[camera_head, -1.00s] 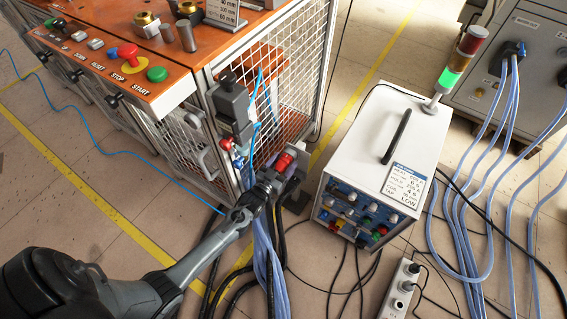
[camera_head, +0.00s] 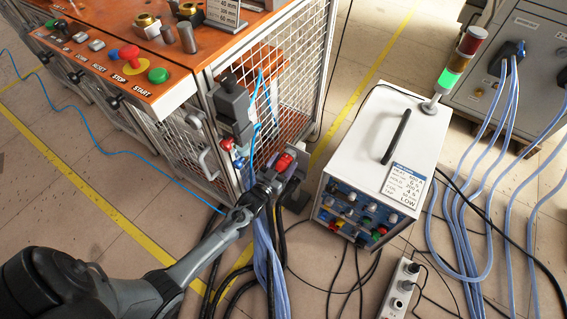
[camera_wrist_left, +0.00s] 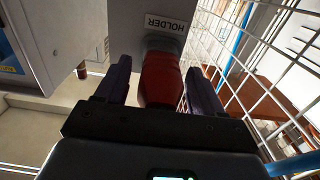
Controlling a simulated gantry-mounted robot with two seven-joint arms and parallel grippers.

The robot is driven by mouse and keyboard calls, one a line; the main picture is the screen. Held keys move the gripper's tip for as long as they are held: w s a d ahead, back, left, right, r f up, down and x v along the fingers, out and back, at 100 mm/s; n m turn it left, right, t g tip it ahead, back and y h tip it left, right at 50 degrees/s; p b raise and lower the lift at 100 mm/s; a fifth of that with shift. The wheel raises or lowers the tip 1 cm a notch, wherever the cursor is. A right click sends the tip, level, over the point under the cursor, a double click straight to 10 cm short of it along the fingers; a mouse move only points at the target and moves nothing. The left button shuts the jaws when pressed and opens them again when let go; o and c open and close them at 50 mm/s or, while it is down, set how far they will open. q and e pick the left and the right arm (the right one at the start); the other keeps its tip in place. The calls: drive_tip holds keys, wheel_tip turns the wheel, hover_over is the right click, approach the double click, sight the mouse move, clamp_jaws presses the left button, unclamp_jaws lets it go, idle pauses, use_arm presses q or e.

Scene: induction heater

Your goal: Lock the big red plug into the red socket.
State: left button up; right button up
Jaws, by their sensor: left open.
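The big red plug (camera_head: 284,162) sits at a grey holder beside the wire cage in the head view. In the left wrist view the red plug (camera_wrist_left: 160,80) points into the grey panel of the holder (camera_wrist_left: 120,25), marked HOLDER. My left gripper (camera_head: 277,177) is at the plug. In the wrist view its two dark fingers stand on either side of the plug, open, with gaps showing between fingers and plug. A small red part (camera_head: 227,144) shows on the cage post; I cannot tell whether it is the red socket. My right gripper is not in view.
The wire cage (camera_head: 300,75) stands close to my left gripper. A white power unit (camera_head: 385,140) with coloured connectors stands to the right. Black and blue cables (camera_head: 265,255) run down beneath the gripper. A power strip (camera_head: 400,285) lies on the floor at the front.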

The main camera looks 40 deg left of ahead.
use_arm(q)
drive_tip(key=shift+c, duration=0.5)
clamp_jaws()
drive_tip(key=shift+r, duration=0.1)
drive_tip(key=shift+s+p, duration=0.1)
drive_tip(key=shift+p, duration=0.2)
drive_tip(key=shift+s+d+p, duration=0.15)
drive_tip(key=shift+s+p, duration=0.2)
drive_tip(key=shift+s, duration=0.4)
drive_tip(key=shift+s+p, duration=0.4)
drive_tip(key=shift+s, duration=0.15)
drive_tip(key=shift+s+d+p, duration=0.15)
drive_tip(key=shift+s+p, duration=0.25)
drive_tip(key=shift+s, duration=0.4)
drive_tip(key=shift+s+d+p, duration=0.1)
drive_tip(key=shift+s+p, duration=0.3)
drive_tip(key=shift+s, duration=0.4)
